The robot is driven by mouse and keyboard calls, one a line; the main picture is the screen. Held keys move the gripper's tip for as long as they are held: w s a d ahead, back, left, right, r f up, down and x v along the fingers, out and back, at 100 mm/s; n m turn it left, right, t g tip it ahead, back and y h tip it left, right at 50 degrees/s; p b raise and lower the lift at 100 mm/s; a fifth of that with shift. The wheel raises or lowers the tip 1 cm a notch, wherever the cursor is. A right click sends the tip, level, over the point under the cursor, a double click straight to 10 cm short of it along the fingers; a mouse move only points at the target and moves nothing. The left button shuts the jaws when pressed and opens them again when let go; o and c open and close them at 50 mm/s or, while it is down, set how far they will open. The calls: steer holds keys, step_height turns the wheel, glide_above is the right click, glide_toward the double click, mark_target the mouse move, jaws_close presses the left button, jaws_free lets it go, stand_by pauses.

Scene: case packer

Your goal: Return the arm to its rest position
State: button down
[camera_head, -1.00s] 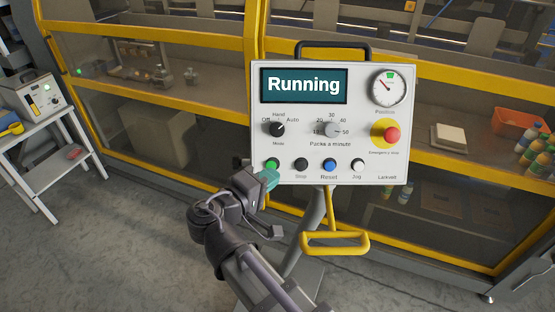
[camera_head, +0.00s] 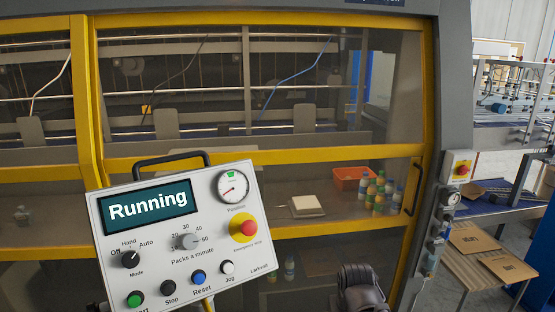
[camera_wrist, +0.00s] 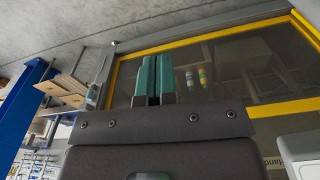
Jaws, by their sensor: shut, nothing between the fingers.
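My gripper (camera_wrist: 153,78) shows in the wrist view with its two teal fingertips together and nothing between them. It points toward the case packer's glazed front, clear of any thing. In the head view only a dark part of my arm shows at the bottom edge, right of the control panel (camera_head: 263,268); the gripper itself is out of that view. The panel's screen (camera_head: 150,206) reads "Running". Its green button (camera_head: 135,299) is at the lower left, and the red emergency stop (camera_head: 243,228) is at the right.
The yellow-framed machine (camera_head: 300,151) fills the background. Behind its glass are an orange bin (camera_head: 350,179) and several bottles (camera_head: 379,192). At the right, a wooden table (camera_head: 455,268) holds flat cardboard (camera_head: 508,267). A panel edge (camera_wrist: 299,150) is at the wrist view's right.

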steer(key=shift+g, duration=0.4)
steer(key=s+f+b, duration=0.2)
steer(key=f, duration=0.1)
steer(key=s+f+b, duration=0.1)
steer(key=b, duration=0.1)
steer(key=shift+d+f, duration=0.1)
steer(key=shift+f, duration=0.05)
stand_by(0.4)
